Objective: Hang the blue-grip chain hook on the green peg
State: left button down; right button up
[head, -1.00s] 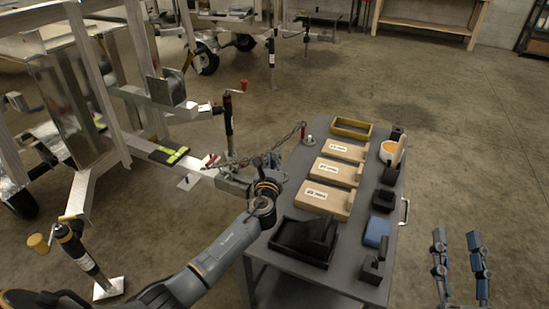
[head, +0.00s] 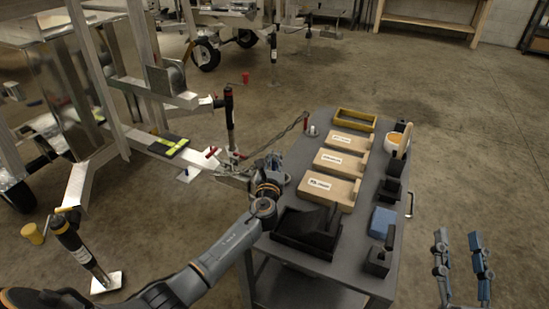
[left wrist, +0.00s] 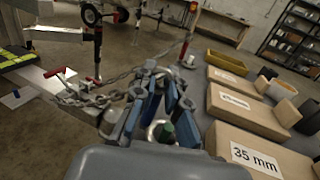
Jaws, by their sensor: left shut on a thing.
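My left gripper (head: 250,176) is by the left edge of the grey cart, near the trailer coupler. In the left wrist view its blue-padded fingers (left wrist: 146,104) are close together, shut on the chain hook. The hook is mostly hidden, and I cannot tell its blue grip from the finger pads. Its chain (left wrist: 130,72) runs up to a red-topped post; the chain (head: 275,140) also shows in the head view. My right gripper (head: 461,255) is open and empty at lower right.
Open floor lies behind the cart.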

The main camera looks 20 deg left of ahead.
pick_arm(q)
jog(key=shift+f, duration=0.3)
jog(key=c, duration=1.3)
grip_release()
jog(key=shift+s, duration=0.1)
